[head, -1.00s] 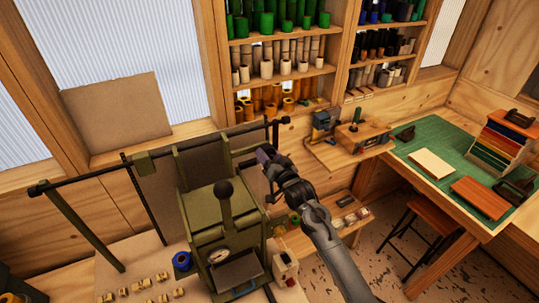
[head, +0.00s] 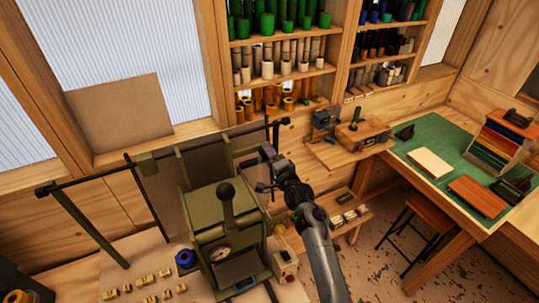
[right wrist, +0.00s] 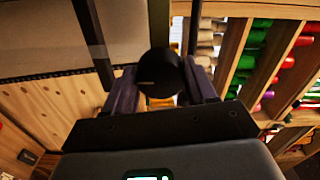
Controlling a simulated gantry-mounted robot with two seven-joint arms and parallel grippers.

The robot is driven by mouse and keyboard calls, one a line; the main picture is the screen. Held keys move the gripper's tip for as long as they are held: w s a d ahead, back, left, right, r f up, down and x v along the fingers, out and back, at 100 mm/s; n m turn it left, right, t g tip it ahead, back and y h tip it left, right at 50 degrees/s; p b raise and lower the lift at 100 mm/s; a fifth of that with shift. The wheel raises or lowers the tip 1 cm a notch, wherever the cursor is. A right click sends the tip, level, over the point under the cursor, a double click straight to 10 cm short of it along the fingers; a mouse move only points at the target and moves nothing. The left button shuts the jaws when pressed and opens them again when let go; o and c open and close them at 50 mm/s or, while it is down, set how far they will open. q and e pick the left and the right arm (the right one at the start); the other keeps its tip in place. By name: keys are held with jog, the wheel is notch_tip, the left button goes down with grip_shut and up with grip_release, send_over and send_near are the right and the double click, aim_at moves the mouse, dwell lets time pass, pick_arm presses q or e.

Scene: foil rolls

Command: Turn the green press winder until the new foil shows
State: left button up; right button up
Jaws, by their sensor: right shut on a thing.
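The green press (head: 205,215) stands on the bench at left of centre in the head view, with a black ball-topped lever (head: 226,192) and a round gauge on its front. My right gripper (head: 266,158) is at the upper right side of the press. In the right wrist view my right gripper's fingers (right wrist: 161,88) are shut on the round black winder knob (right wrist: 160,70), one finger on each side. A short pale mark shows on the knob's face. The fingers hide the knob in the head view. No foil can be made out clearly. My left gripper is out of view.
A long black bar (head: 100,172) spans behind the press. A blue roll (head: 185,259) and several small brass pieces (head: 150,278) lie on the bench to its left. Shelves of rolls (head: 280,50) stand behind. A green-topped table (head: 437,145) is at the right.

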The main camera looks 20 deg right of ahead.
jog(key=m, duration=0.3)
jog(key=shift+p, duration=0.35)
jog(key=shift+m, duration=0.4)
jog(key=o, duration=1.1)
jog(key=shift+c, duration=0.2)
